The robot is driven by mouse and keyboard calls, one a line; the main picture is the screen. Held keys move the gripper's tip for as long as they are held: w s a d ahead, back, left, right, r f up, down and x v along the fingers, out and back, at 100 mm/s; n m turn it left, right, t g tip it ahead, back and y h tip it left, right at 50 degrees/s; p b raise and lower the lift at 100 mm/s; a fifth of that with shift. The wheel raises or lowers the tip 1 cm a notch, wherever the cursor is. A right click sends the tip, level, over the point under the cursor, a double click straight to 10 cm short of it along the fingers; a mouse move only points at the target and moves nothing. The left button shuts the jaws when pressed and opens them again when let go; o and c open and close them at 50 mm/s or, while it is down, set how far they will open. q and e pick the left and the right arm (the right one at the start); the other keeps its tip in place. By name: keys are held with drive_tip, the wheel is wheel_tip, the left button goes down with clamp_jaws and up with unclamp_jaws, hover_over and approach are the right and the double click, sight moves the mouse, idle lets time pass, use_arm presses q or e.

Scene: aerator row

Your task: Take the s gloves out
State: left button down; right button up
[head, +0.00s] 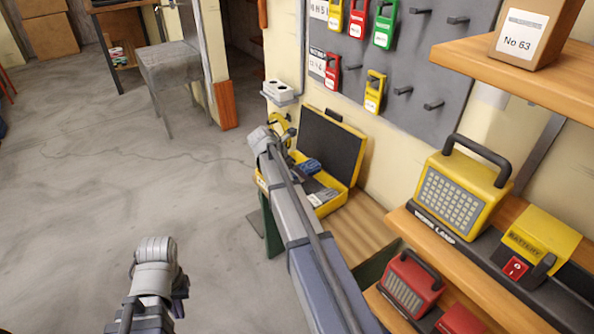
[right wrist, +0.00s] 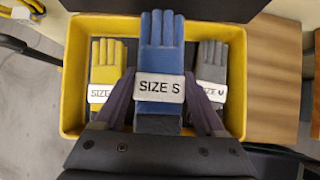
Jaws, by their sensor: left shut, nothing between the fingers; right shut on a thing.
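The blue gloves (right wrist: 160,45) carry a white band reading SIZE S. My right gripper (right wrist: 160,92) is shut on them, one finger at each side of the band. They look nearer to the camera than the other gloves and overlap the far rim of the open yellow case (right wrist: 68,95). In the head view, blue (head: 312,166) shows at the case (head: 334,206), partly behind my right arm. Yellow gloves (right wrist: 106,70) lie in the case on the left, grey gloves (right wrist: 211,73) on the right. My left gripper (head: 179,296) is shut and empty, over the floor, away from the case.
The case's dark lid (head: 325,145) stands open against the wall. A pegboard (head: 425,65) with coloured tags hangs above. Shelves at right hold a yellow device (head: 455,195), a battery box (head: 535,245) and a red device (head: 408,283). The floor (head: 90,180) at left is clear.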

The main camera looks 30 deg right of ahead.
drive_tip(key=shift+r+p, duration=1.6)
drive_tip(key=shift+r, duration=0.3)
wheel_tip(320, 180, up, 20)
drive_tip(key=p, duration=2)
drive_tip(key=shift+r, duration=0.2)
